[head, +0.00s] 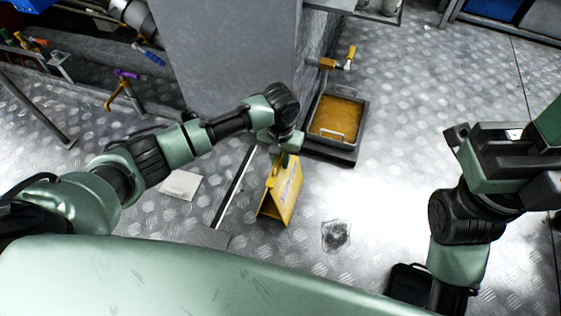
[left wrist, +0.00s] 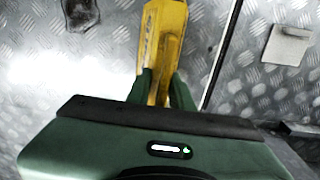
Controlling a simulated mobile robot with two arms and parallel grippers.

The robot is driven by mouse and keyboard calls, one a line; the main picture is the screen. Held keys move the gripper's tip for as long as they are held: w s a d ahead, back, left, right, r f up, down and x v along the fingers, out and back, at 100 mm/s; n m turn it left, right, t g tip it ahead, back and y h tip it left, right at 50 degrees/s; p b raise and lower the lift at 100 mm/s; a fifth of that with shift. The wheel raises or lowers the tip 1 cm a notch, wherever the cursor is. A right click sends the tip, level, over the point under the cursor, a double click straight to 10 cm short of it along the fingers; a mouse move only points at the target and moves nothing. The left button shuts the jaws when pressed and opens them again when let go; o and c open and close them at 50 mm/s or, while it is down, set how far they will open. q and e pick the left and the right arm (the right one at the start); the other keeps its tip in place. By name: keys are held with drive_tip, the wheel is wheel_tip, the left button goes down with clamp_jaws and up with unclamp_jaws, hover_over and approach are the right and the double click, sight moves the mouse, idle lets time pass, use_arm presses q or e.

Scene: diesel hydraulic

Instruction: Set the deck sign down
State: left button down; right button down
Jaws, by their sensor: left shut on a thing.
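The yellow deck sign (head: 280,193) is a folded A-shaped board with dark lettering on its side. It hangs from my left gripper (head: 284,152) over the metal plate floor in the head view. In the left wrist view the sign (left wrist: 163,40) runs up from between the green fingers of my left gripper (left wrist: 163,88), which are shut on its top. I cannot tell whether its lower edge touches the floor. My right gripper (head: 495,138) is at the right of the head view, far from the sign; its finger gap is not clear.
A tray of amber liquid (head: 337,114) stands behind the sign, below a yellow-handled tap (head: 349,57). A dark stain (head: 336,236) lies on the floor right of the sign. A pale square sheet (head: 180,184) and a thin bar (head: 234,186) lie left. Open floor extends right.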

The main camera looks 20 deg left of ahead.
use_arm(q)
drive_tip(key=shift+r, duration=0.1)
drive_tip(key=c, duration=1.2)
unclamp_jaws()
drive_tip(key=shift+c, duration=0.2)
